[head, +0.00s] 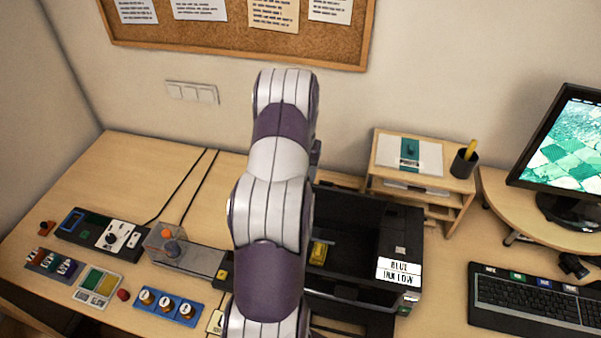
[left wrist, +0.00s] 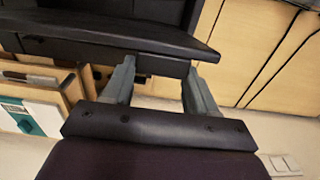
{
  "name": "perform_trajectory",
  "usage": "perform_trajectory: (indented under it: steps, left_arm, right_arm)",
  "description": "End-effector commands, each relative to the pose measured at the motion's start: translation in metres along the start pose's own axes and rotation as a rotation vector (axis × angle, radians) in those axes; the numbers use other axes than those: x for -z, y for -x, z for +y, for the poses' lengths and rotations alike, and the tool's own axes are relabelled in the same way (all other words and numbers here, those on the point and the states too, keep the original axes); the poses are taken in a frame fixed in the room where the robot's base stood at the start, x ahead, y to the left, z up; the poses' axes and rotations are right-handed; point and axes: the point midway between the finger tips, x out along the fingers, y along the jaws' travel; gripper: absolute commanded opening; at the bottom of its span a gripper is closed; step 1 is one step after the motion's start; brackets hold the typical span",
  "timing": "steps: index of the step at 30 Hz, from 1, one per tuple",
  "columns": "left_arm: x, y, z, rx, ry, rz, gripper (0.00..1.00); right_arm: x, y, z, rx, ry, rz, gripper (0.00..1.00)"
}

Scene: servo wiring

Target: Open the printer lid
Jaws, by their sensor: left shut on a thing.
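The black printer (head: 407,255) stands on the desk right of centre in the head view, with a "BLUE INK LOW" label on it. Its dark inside shows, with a yellow part (head: 320,250) in it, so the lid looks raised. My left arm covers the printer's left side and hides my left gripper in the head view. In the left wrist view my left gripper (left wrist: 160,70) is shut on the dark lid (left wrist: 110,32) at its edge, one finger on each side of the held part. My right gripper is not in view.
A wooden paper shelf (head: 462,187) with a pen cup stands behind the printer on the right. A monitor (head: 565,150) and keyboard (head: 535,302) are farther right. Small control panels (head: 168,305) and boxes fill the front left. The back left desk is mostly clear.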

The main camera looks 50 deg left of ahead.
Motion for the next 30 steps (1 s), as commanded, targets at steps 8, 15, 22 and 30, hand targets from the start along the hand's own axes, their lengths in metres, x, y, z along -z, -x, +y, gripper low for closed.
perform_trajectory:
  steps: [8,15,22,30]
  left_arm:
    - [-0.006,-0.011,0.002,-0.005,0.001,-0.02,0.67]
    - [-0.005,-0.008,0.002,-0.004,0.001,-0.015,0.83]
    - [-0.001,0.011,0.001,-0.002,0.001,-0.008,0.83]
    - [0.002,0.096,0.002,-0.003,0.0,-0.019,0.83]
  right_arm:
    - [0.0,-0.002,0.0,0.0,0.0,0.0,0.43]
    - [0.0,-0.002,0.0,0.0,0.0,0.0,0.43]
    - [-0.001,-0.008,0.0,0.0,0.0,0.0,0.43]
    - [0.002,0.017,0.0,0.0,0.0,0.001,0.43]
